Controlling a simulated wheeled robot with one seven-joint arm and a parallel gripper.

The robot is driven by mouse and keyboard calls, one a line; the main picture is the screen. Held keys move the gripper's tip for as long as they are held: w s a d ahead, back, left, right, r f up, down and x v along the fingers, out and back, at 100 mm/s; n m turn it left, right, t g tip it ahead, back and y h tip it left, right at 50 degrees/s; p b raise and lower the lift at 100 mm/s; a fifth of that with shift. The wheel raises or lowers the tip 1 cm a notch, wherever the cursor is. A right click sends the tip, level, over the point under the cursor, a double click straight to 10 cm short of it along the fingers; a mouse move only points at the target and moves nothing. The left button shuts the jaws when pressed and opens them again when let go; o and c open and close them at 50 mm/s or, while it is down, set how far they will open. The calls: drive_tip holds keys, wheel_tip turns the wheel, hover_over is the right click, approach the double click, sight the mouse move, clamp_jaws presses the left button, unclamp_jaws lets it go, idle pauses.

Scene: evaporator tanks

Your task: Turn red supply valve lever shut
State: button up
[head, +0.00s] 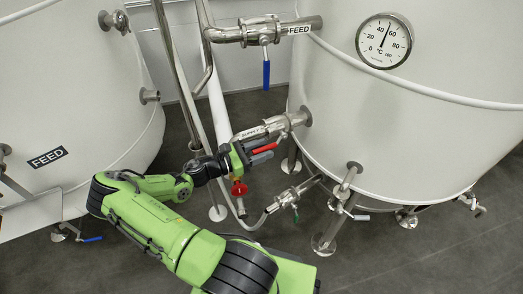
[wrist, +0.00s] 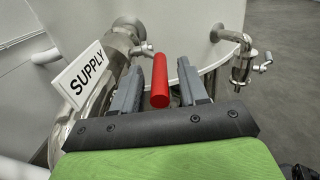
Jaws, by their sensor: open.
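The red supply valve lever (wrist: 160,82) stands between the two grey fingers of my gripper (wrist: 160,90) in the wrist view. The fingers are open, with a gap visible on each side of the lever. In the head view my gripper (head: 262,152) is at the supply pipe, and the red lever (head: 265,148) shows between its fingers. The SUPPLY tag (wrist: 82,80) is on the steel pipe left of the lever. The lever's pivot and the valve body are mostly hidden by my gripper.
The right tank (head: 400,130) with its dial thermometer (head: 384,41) stands close beyond the gripper. Above is the FEED pipe with a blue lever (head: 266,74) hanging down. Below are a red fitting (head: 239,187) and a green-handled valve (head: 294,207). Dark floor is open at lower right.

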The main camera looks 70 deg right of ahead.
drive_tip(key=shift+s+d, duration=0.1)
clamp_jaws()
idle(0.4)
